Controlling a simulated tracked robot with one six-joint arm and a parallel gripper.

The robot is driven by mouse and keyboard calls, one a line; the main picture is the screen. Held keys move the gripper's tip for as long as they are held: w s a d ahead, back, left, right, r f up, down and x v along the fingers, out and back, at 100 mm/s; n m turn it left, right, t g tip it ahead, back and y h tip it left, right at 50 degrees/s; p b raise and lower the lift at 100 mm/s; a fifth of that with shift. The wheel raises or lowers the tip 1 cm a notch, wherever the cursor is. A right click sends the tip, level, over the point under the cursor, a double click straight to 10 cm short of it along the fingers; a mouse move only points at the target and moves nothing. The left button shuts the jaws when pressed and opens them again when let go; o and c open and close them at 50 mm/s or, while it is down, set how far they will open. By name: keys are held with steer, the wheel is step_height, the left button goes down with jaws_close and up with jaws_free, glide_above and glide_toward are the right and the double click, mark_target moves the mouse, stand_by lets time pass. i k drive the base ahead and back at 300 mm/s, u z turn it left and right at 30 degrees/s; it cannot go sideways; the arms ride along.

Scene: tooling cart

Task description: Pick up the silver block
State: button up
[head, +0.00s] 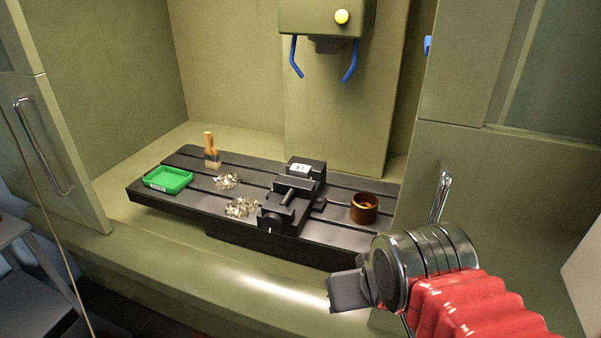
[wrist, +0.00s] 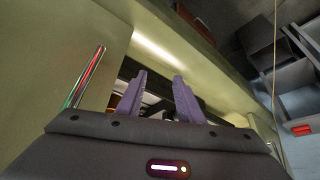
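I cannot clearly make out a silver block in either view. A dark vise (head: 290,197) stands on the slotted machine table (head: 335,236) in the head view. A small pale square with dark marks (head: 300,168) shows on top of its rear part; I cannot tell whether any block sits between the jaws. My gripper (head: 345,292) is in front of the machine opening, to the right of and nearer than the vise, apart from it. In the wrist view my gripper's two fingers (wrist: 159,76) stand apart with nothing held; the dim things beyond them are unclear.
On the table are a green tray (head: 167,180), an upright brush (head: 210,151), two piles of metal shavings (head: 240,207) and a brown ring-shaped cup (head: 364,208). The spindle head (head: 321,18) with blue nozzles hangs above. Doors with handles (head: 440,197) flank the opening.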

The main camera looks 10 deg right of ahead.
mark_target(298, 170)
steer(key=k, duration=1.35)
steer(key=u, duration=0.05)
steer(key=i, duration=1.1)
steer(key=u, duration=1.05)
steer(key=i, duration=0.85)
steer(key=u, duration=0.6)
